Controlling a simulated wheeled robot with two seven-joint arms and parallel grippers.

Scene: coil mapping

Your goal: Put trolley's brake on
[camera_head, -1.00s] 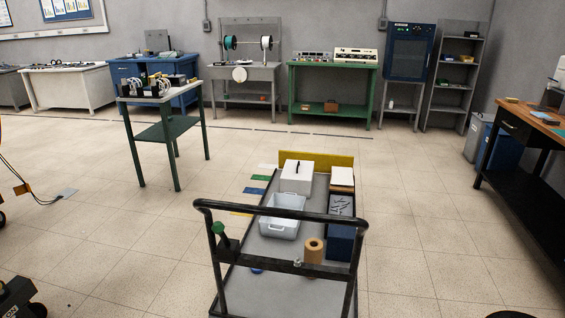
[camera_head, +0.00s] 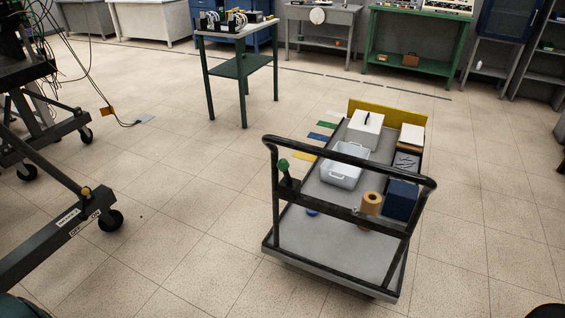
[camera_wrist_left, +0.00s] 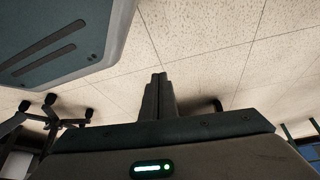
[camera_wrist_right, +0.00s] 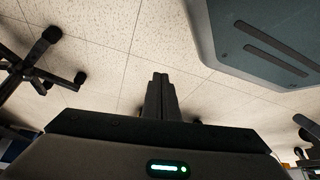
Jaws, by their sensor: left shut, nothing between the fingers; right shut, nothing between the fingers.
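The trolley (camera_head: 335,258) stands on the floor at centre right in the head view, with a black push handle and a grey deck. A green-knobbed lever (camera_head: 284,167) stands at the left of its handle. At the left is a dark wheeled frame (camera_head: 40,235) with a yellow knob (camera_head: 86,191) and a label (camera_head: 84,226) reading OFF and ON. My left gripper (camera_wrist_left: 158,76) is shut and empty in the left wrist view. My right gripper (camera_wrist_right: 160,76) is shut and empty in the right wrist view. Neither gripper shows in the head view or touches the trolley.
The trolley carries a white box (camera_head: 366,131), a clear tub (camera_head: 345,165), a blue bin (camera_head: 401,200) and a brown roll (camera_head: 371,204). A green table (camera_head: 238,67) stands behind. Cables (camera_head: 95,85) hang to the floor at left. Floor between the frame and trolley is clear.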

